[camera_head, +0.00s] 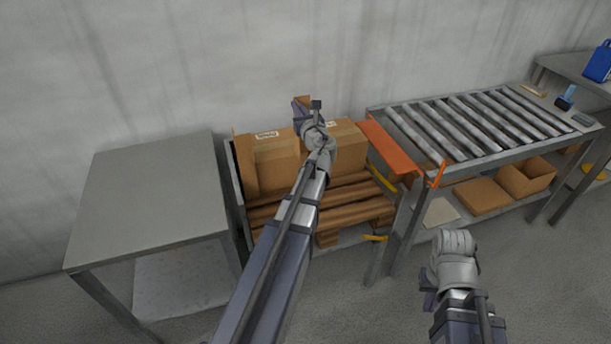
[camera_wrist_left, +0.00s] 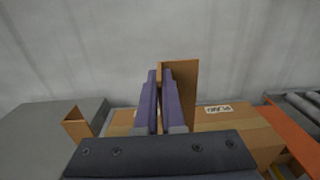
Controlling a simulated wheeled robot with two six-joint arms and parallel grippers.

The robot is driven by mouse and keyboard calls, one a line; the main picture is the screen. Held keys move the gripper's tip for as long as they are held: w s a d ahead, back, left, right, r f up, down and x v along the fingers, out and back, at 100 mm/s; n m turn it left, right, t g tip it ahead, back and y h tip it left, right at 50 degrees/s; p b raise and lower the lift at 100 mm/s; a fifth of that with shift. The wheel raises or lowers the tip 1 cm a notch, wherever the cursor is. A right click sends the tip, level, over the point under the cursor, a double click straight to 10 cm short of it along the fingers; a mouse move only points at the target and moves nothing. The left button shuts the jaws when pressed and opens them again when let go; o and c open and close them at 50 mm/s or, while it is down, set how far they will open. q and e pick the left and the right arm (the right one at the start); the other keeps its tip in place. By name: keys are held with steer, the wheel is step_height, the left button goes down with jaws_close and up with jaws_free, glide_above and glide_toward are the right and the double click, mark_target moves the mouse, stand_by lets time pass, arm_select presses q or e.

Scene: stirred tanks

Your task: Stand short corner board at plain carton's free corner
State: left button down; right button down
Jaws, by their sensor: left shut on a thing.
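My left gripper (camera_head: 301,110) is shut on a brown corner board (camera_wrist_left: 182,75), which stands upright between the purple fingers in the left wrist view. In the head view the board (camera_head: 303,100) shows above the cartons' back edge, partly hidden by the gripper. Brown cartons (camera_head: 348,150) stand on a wooden pallet; my left arm hides part of them. Another brown corner board (camera_head: 243,168) stands at the left end of the cartons; its V-shaped top (camera_wrist_left: 77,126) shows in the left wrist view. I cannot tell which carton is the plain one. My right gripper (camera_head: 428,289) is low at right, its jaws unclear.
A grey table (camera_head: 150,190) stands left of the pallet. A roller conveyor (camera_head: 470,125) with an orange plate (camera_head: 388,146) stands right, close to the cartons. Boxes (camera_head: 482,196) lie on its lower shelf. A grey wall is behind.

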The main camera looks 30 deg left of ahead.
mark_target(299, 153)
arm_select(q)
step_height(299, 153, down, 14)
steer(key=b, duration=1.3)
steer(key=shift+b, duration=0.3)
step_height(299, 153, down, 4)
steer(key=b, duration=0.3)
steer(key=shift+r+b, duration=0.15)
steer(key=shift+b, duration=0.15)
steer(key=c, duration=1)
jaws_free()
